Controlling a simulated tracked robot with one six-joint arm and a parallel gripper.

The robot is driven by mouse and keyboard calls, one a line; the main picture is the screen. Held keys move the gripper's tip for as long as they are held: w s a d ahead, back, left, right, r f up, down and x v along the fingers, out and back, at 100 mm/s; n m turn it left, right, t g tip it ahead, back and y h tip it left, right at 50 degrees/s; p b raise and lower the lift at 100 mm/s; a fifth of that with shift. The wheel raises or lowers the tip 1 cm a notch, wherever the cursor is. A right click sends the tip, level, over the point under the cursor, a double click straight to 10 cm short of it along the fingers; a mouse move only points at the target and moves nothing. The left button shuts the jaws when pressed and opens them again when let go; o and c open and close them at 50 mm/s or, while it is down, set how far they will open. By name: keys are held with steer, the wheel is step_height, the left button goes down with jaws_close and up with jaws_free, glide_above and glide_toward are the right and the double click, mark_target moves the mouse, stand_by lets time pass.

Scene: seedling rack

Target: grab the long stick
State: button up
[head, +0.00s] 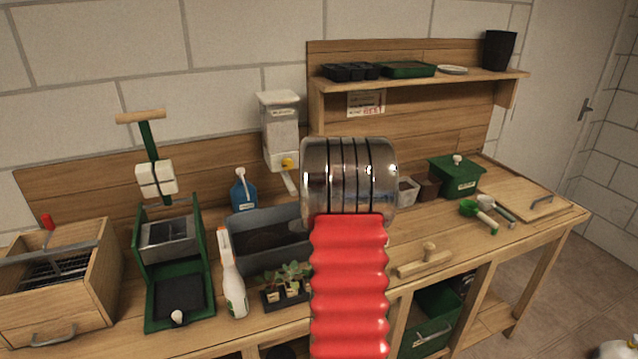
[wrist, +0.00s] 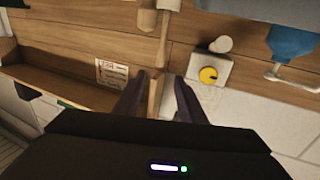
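My arm covers the middle of the head view and may hide one. In the wrist view my gripper (wrist: 158,98) has its two dark fingers apart, pointing at the wooden back wall. In the head view my gripper is hidden behind my arm. A short tool with a grey handle (head: 497,210) lies at the right of the bench, beside a green scoop (head: 478,216).
A white dispenser (head: 281,130) hangs left of the shelf (head: 420,78). A green press (head: 147,255) with a raised T-handle lever stands at left, near a spray bottle (head: 232,280), seedlings and a grey tub. A wooden tamper (head: 424,262) lies on the bench, with bare wood around it.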

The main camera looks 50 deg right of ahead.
steer(key=x, duration=0.8)
steer(key=shift+w+d, duration=0.25)
steer(key=shift+x, duration=2.55)
steer(key=shift+c, duration=0.2)
jaws_close()
